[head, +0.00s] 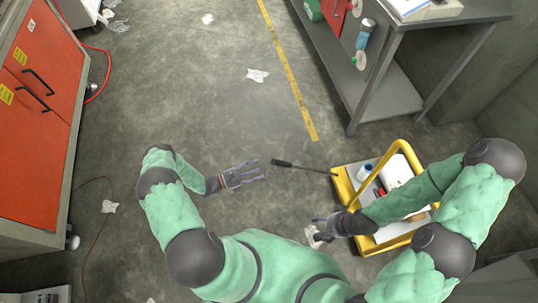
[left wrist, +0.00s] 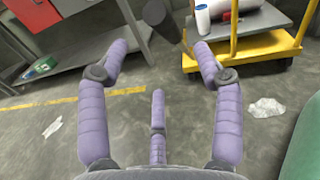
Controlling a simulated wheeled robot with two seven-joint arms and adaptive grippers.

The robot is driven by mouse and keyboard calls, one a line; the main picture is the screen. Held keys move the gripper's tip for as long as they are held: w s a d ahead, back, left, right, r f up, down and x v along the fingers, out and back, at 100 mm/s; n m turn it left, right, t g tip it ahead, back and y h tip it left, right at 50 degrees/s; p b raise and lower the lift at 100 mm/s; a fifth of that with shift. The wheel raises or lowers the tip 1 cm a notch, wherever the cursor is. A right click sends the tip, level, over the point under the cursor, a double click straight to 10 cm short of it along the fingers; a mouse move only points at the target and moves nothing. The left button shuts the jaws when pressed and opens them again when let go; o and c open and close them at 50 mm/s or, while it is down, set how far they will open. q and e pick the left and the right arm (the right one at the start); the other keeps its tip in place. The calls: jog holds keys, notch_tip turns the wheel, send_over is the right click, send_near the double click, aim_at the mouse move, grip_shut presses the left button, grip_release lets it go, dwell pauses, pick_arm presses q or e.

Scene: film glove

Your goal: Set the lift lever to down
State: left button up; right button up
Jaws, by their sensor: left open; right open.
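The lift lever (head: 300,167) is a thin rod with a black grip. It sticks out to the left from the yellow cart (head: 343,188); its exact tilt is hard to judge from above. In the left wrist view the dark lever (left wrist: 160,20) shows at the top, beyond and between my spread fingers. My left gripper (head: 258,175) is open and empty, just left of the grip with a small gap; it also shows in the left wrist view (left wrist: 161,62). My right gripper (head: 322,229) is open at the cart's near left corner; contact there is unclear.
The cart carries a white bottle (head: 366,171) and other items. A grey workbench (head: 450,30) stands behind it. Red cabinets (head: 40,120) line the left, with a red hose (head: 100,75). Crumpled paper (head: 257,75) lies on the mostly clear floor.

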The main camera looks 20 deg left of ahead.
aim_at(278, 161)
pick_arm(q)
jog(key=b+x, duration=0.2)
jog(key=x, duration=0.8)
jog(key=shift+w+d, duration=0.2)
jog(key=shift+d, duration=0.1)
grip_shut()
jog(key=shift+r, duration=0.15)
